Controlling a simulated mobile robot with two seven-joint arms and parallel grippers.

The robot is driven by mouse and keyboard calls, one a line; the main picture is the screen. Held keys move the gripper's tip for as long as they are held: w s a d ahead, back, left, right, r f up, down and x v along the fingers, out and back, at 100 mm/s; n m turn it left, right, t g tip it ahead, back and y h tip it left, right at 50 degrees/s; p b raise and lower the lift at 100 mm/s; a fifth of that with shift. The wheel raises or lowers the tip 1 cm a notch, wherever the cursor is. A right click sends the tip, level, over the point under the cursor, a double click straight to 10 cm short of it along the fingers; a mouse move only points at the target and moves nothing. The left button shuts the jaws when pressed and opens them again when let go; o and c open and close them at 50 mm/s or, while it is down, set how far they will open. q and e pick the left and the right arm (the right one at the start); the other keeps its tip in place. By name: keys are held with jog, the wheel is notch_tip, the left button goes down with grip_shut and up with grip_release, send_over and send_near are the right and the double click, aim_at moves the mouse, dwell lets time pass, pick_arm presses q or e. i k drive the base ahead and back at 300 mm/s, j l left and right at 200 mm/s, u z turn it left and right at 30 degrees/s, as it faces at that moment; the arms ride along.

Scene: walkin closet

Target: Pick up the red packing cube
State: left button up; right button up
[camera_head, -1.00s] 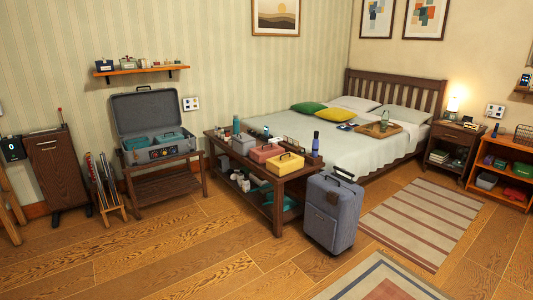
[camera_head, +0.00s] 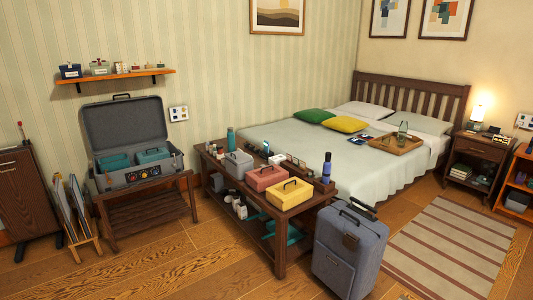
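A red, coral-toned packing cube (camera_head: 266,177) with a dark handle on top sits on the wooden bench (camera_head: 226,182) in the middle of the head view. A grey cube (camera_head: 238,163) stands to its left and a yellow cube (camera_head: 290,194) to its right, both on the same bench top. The red cube looks upright and its top is uncovered. Neither of my grippers shows in the head view.
A grey upright suitcase (camera_head: 347,250) stands on the floor at the bench's right end. An open grey suitcase (camera_head: 125,140) rests on a wooden rack at left. The bed (camera_head: 370,177) is behind the bench. Wooden floor (camera_head: 200,270) in front of the bench is clear.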

aim_at(260, 179)
jog(key=i, duration=0.85)
jog(key=i+j+z, duration=0.15)
jog(key=i, duration=0.75)
jog(key=i+j, duration=0.1)
jog(key=i, duration=0.75)
jog(key=i+z, duration=0.1)
jog(key=z, duration=0.3)
